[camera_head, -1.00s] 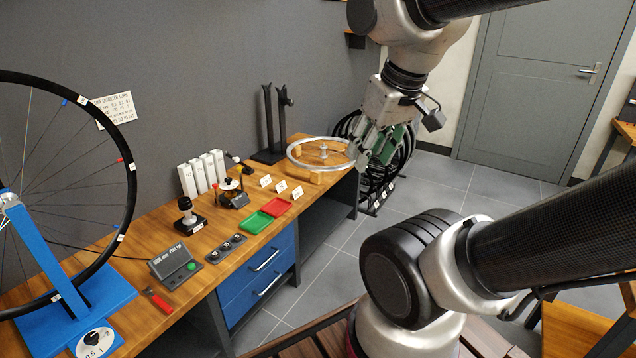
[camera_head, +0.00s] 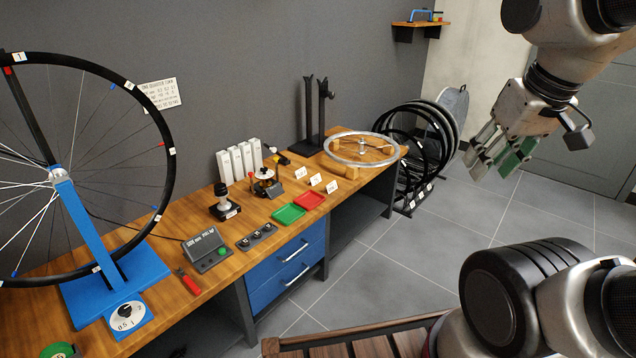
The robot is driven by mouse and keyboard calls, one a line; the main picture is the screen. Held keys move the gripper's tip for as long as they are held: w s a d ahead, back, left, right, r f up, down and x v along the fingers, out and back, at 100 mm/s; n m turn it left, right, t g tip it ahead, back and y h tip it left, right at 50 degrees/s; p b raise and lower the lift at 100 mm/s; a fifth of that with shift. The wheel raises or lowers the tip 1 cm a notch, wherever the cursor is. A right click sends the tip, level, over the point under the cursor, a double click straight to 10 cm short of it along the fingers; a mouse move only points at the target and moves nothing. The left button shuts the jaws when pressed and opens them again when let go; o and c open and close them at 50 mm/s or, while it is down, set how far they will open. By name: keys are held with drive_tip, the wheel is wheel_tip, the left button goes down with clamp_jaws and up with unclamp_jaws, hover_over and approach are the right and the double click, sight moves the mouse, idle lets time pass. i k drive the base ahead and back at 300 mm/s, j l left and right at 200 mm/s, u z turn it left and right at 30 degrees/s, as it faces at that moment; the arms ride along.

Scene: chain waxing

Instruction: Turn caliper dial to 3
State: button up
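A round white dial (camera_head: 126,316) with a dark centre knob sits on the front of the blue wheel stand's base (camera_head: 82,290) at the lower left. Its marks seem to read 0.5 and 1; no 3 is legible, and the pointer setting is too small to tell. It is the only numbered dial I can make out, and whether it is the caliper dial is not certain. My gripper (camera_head: 500,154) is at the upper right, far from the dial and out over the floor.
A spoked wheel (camera_head: 168,150) is on the blue stand. Red-handled pliers (camera_head: 189,282), a grey box with a green button (camera_head: 206,249), green (camera_head: 288,213) and red (camera_head: 309,200) trays, and a silver rim (camera_head: 361,161) lie along the bench. Floor (camera_head: 400,270) is clear before it.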

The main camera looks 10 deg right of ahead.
sight(125, 310)
drive_tip(key=u, duration=2.05)
